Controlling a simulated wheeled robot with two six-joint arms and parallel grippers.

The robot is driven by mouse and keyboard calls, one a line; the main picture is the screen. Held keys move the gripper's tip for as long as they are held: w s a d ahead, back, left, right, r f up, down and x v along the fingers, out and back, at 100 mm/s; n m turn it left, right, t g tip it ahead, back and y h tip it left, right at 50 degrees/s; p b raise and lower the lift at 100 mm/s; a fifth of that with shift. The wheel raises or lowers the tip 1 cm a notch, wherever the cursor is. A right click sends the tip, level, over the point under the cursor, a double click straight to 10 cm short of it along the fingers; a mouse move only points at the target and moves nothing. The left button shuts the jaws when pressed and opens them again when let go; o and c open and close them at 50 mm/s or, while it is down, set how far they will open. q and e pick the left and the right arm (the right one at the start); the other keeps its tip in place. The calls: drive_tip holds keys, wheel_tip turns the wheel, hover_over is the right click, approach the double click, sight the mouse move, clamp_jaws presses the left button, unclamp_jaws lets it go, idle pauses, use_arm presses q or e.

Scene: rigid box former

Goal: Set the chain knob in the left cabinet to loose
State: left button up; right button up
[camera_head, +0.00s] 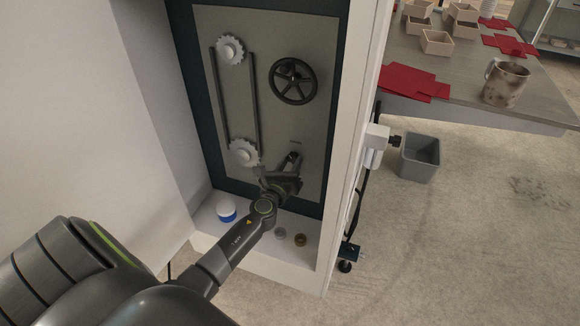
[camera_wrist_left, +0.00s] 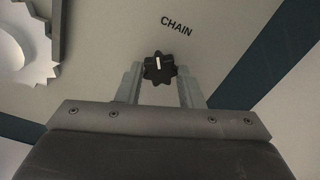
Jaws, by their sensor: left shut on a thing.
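The chain knob (camera_wrist_left: 159,67) is a small black lobed knob with a white pointer line, under the word CHAIN on the grey panel in the left wrist view. My left gripper (camera_wrist_left: 160,80) is shut on the knob, with a finger on each side of it. The pointer line stands nearly upright in that view. In the head view my left gripper (camera_head: 289,170) reaches the lower right of the cabinet's back panel (camera_head: 270,125) and mostly hides the knob. No loose or tight marks are readable. My right gripper is not in view.
Two toothed wheels (camera_head: 230,50) with a chain (camera_head: 253,100) and a black handwheel (camera_head: 293,81) are on the panel. A blue-and-white tub (camera_head: 226,211) and two small round items stand on the cabinet floor. The white cabinet wall (camera_head: 350,130) is close on the right.

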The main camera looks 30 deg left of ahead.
use_arm(q)
drive_tip(key=n+b, duration=0.1)
drive_tip(key=n, duration=0.2)
drive_tip(key=shift+n, duration=0.3)
drive_tip(key=n+b, duration=0.1)
drive_tip(key=n, duration=0.2)
drive_tip(key=shift+n, duration=0.3)
drive_tip(key=n+b, duration=0.1)
drive_tip(key=n, duration=0.1)
drive_tip(key=shift+n, duration=0.3)
drive_tip(key=shift+n+b, duration=0.75)
drive_tip(key=shift+n, duration=0.85)
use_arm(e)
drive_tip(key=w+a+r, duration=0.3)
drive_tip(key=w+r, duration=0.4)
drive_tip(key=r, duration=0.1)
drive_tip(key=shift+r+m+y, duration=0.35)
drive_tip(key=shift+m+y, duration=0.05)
use_arm(q)
drive_tip(key=o, duration=1)
drive_tip(key=shift+c, duration=0.2)
